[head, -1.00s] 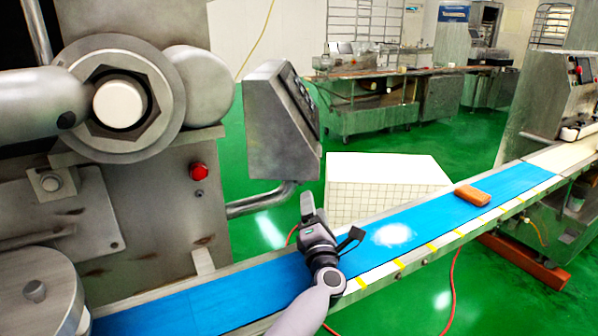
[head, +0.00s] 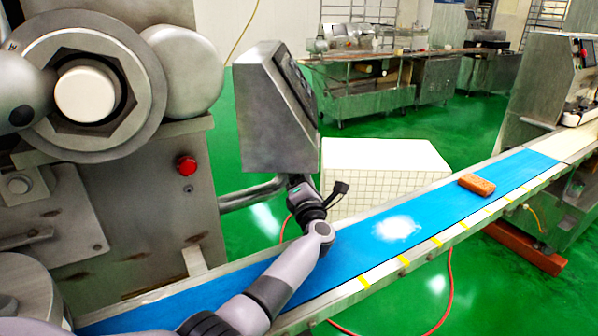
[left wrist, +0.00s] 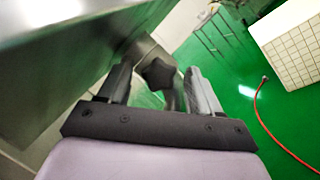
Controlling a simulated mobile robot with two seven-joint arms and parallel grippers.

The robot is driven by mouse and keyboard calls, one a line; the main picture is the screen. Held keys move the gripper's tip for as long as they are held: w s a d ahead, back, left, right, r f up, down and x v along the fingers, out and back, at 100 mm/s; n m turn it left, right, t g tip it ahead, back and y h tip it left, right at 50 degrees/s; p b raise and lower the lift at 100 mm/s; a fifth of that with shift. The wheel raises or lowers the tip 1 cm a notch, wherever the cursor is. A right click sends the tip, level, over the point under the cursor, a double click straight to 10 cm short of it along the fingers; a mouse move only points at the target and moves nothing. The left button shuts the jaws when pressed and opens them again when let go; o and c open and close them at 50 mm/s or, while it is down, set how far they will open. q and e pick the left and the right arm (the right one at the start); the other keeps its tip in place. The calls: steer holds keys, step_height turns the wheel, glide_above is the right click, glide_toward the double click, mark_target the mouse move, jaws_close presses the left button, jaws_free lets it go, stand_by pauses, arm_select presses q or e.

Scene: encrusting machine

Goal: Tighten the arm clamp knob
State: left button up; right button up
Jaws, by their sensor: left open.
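A dark, lobed clamp knob (left wrist: 158,74) shows in the left wrist view. It lies between the fingers of my left gripper (left wrist: 156,84), with gaps visible on both sides, so the fingers are open around its line of sight. Whether they reach fully past it is unclear. In the head view my left gripper (head: 299,184) is just under the control box (head: 270,115), by the right end of the metal support arm (head: 245,195). The knob and the fingertips are hidden there. My right gripper is not in view.
The machine body (head: 130,200) with a red button (head: 186,165) stands left. A blue conveyor belt (head: 350,255) runs below my left arm, with white powder and a brown block (head: 476,184) on it. A white tiled box (head: 385,165) stands behind the belt.

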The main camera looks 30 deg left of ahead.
arm_select(q)
steer(key=shift+x, duration=0.85)
steer(key=c, duration=1)
steer(key=shift+c, duration=0.2)
steer(key=shift+d+r, duration=0.1)
steer(key=shift+r, duration=0.1)
